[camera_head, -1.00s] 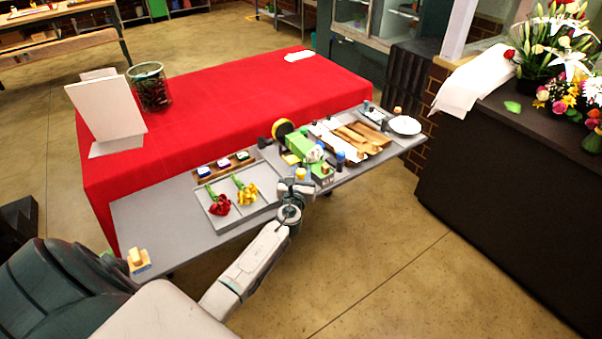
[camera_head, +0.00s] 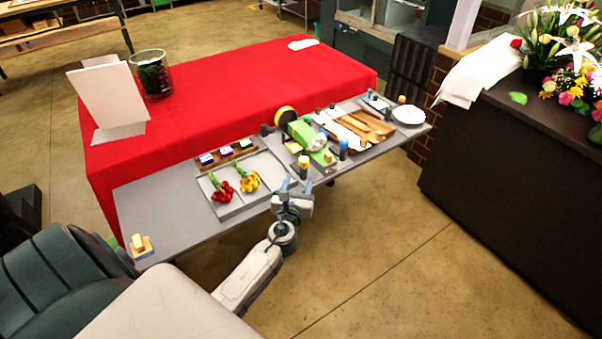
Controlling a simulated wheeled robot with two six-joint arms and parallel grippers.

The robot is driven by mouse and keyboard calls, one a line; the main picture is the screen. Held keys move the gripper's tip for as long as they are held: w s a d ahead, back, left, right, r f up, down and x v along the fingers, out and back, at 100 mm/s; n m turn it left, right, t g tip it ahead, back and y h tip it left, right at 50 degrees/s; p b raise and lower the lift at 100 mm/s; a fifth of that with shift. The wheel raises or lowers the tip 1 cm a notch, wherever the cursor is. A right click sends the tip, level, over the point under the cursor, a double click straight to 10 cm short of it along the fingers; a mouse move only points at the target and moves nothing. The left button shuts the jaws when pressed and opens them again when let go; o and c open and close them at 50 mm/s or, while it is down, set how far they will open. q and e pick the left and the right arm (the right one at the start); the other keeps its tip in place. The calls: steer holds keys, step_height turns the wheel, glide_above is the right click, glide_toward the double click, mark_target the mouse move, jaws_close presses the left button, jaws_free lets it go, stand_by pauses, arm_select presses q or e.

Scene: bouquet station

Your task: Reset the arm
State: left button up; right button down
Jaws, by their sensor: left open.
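My left gripper (camera_head: 295,186) is open and empty. It is at the front edge of the grey table (camera_head: 165,215), with its blue-tipped fingers pointing toward the items there. A grey tray (camera_head: 228,209) left of the gripper holds red flowers (camera_head: 222,191) and yellow flowers (camera_head: 249,182) in two compartments. A yellow-topped bottle (camera_head: 303,166) stands just beyond the fingertips. I cannot tell how small the gap to it is. My right gripper is not in view.
Behind is a red-covered table (camera_head: 230,95) with a white board (camera_head: 108,95) and a glass vase (camera_head: 151,75). Wooden boards (camera_head: 365,127) and a white plate (camera_head: 408,115) lie at the right end. A dark counter (camera_head: 520,150) stands right. Open floor lies in front.

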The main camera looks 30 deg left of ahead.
arm_select(q)
steer(key=shift+s+d, duration=0.25)
steer(key=shift+s, duration=0.3)
